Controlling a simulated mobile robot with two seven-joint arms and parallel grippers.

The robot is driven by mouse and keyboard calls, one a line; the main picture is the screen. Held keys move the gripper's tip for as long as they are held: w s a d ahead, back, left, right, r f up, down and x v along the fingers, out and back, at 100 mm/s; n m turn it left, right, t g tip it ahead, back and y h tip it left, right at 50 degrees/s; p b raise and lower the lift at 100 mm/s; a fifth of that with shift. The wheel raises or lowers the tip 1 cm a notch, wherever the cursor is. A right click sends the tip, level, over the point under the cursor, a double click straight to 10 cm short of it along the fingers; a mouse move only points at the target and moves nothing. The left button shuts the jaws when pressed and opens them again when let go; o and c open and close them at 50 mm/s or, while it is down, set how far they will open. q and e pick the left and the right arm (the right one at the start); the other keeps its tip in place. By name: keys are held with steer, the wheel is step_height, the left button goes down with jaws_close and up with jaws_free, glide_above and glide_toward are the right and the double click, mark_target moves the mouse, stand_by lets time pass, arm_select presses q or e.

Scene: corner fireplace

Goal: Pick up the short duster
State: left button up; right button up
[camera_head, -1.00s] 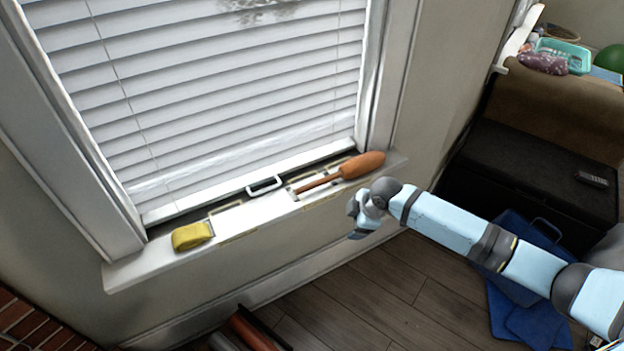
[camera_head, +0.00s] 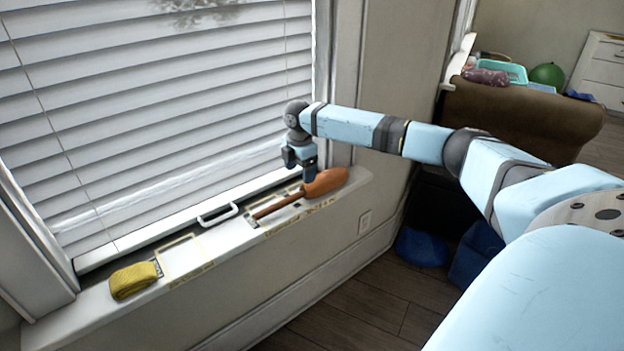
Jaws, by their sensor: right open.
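The short duster (camera_head: 325,183) lies on the white window sill, with an orange-brown head to the right and a thin brown handle (camera_head: 278,206) pointing left. My right gripper (camera_head: 300,172) points down just above the duster, close to where the handle meets the head. Its jaws are open and hold nothing that I can see. Whether the fingers touch the duster or straddle it, I cannot tell. My left gripper is not in view.
A folded yellow cloth (camera_head: 133,281) lies on the left part of the sill (camera_head: 215,246). A white handle (camera_head: 217,214) stands at the window's base. The blinds (camera_head: 160,110) rise close behind the gripper. A brown sofa (camera_head: 525,112) and blue items (camera_head: 422,247) are to the right.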

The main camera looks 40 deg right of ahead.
mark_target(302, 191)
step_height(302, 191, down, 5)
steer(key=shift+r+b, duration=0.2)
steer(key=shift+b, duration=0.25)
step_height(302, 191, down, 5)
steer(key=shift+s+d+r+b, duration=0.1)
steer(key=shift+s+d+b, duration=0.05)
steer(key=shift+b, duration=0.7)
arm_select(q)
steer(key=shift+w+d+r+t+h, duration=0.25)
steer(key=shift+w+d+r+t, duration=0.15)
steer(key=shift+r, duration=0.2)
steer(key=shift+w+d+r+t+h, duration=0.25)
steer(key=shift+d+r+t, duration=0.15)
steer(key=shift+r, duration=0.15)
arm_select(e)
steer(key=shift+r, duration=0.1)
steer(key=shift+c, duration=0.2)
steer(key=c, duration=1)
